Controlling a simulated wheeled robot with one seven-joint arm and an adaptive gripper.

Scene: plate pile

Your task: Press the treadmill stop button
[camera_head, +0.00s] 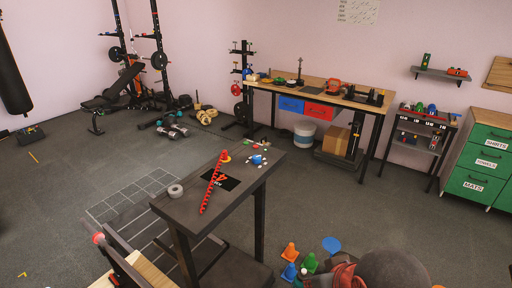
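I cannot make out a treadmill or a stop button for sure. A dark table (190,207) stands in the middle. On its top lie a black panel (230,184) with small pale marks, too small to read, and a long red notched strip (209,196) across it. A small yellow round piece (226,158) is at the strip's far end. A blue and white object (257,160) sits near the far right corner, and a grey ring (175,191) at the left edge. My gripper is not in this view.
A workbench (340,90) and green drawers (485,160) line the back and right. A bench and rack (115,97) stand back left.

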